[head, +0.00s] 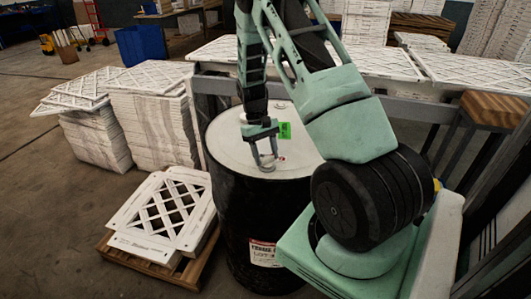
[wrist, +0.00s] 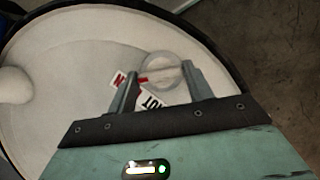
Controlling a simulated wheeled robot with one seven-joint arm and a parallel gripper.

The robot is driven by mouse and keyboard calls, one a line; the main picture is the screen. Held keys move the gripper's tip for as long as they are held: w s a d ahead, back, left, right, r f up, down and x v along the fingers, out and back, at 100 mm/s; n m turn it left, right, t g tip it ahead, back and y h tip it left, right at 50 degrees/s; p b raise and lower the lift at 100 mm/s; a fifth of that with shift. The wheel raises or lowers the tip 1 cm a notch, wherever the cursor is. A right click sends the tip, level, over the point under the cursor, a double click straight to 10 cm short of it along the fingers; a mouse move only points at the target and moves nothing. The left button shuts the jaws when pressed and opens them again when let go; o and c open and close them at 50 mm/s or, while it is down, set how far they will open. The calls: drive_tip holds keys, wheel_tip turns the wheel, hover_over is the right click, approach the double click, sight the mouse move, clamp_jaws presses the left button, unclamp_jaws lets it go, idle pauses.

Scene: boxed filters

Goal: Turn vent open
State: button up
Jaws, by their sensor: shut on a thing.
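The vent (wrist: 160,66) is a small round grey fitting with a raised bar across it, on the white lid (wrist: 75,50) of a black drum (head: 240,220). In the head view the vent (head: 267,167) is small, at the fingertips. My gripper (head: 266,160) points down at the lid, and its two fingers are on either side of the vent. In the wrist view my gripper (wrist: 162,80) is shut on the vent's bar. The exact finger contact is partly hidden. Small labels with red and black print lie beside the vent.
White lattice filters lie on a wooden pallet (head: 190,270) left of the drum, with stacked filters (head: 150,130) behind. A grey-framed table with filters (head: 390,62) stands behind. Open floor (head: 40,210) is at the left.

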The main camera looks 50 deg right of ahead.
drive_tip(key=shift+m, duration=0.5)
drive_tip(key=o, duration=1)
drive_tip(key=shift+r, duration=0.1)
drive_tip(key=v, duration=0.5)
drive_tip(key=b+v, duration=0.1)
drive_tip(key=v, duration=0.5)
drive_tip(key=b+v, duration=0.1)
drive_tip(key=v, duration=0.5)
drive_tip(key=shift+s+d+r, duration=0.15)
drive_tip(key=shift+d+r, duration=0.05)
drive_tip(key=shift+d, duration=0.15)
